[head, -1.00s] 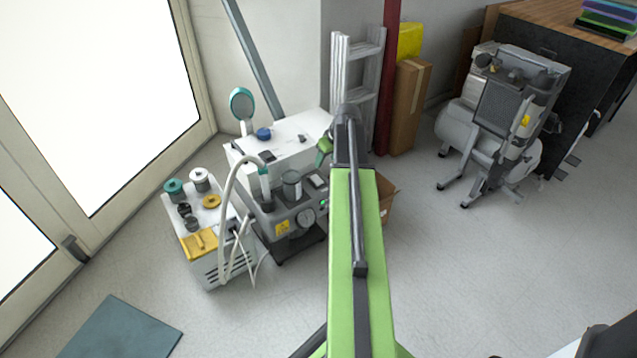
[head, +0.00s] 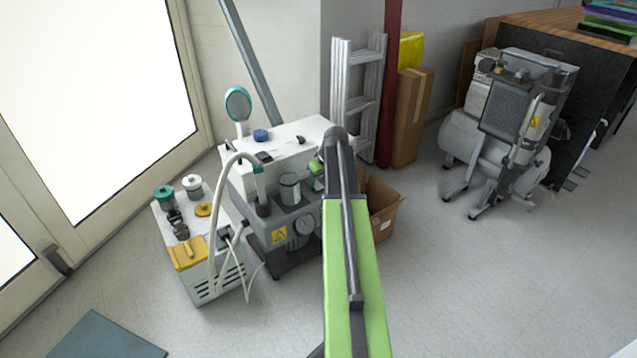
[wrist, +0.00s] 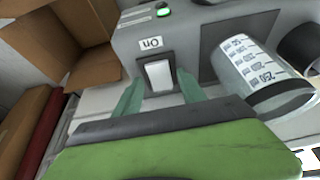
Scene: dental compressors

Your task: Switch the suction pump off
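The suction pump (head: 279,219) is a grey unit with a clear jar, a hose and a round gauge, at the middle of the head view. In the wrist view its panel (wrist: 195,28) fills the top. A white rocker switch (wrist: 159,76) sits there beside an upside-down "On" label, and a green light (wrist: 163,10) is lit. My gripper (wrist: 160,80) is open, its two teal fingers on either side of the switch in the picture. I cannot tell if they touch the panel. In the head view my arm hides most of the gripper and the pump's right side.
A graduated jar (wrist: 255,70) stands right of the switch. An open cardboard box (head: 382,215) is close on the pump's right. A white-topped unit (head: 290,142) is behind, and a small white unit (head: 212,262) with canisters is on the left.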

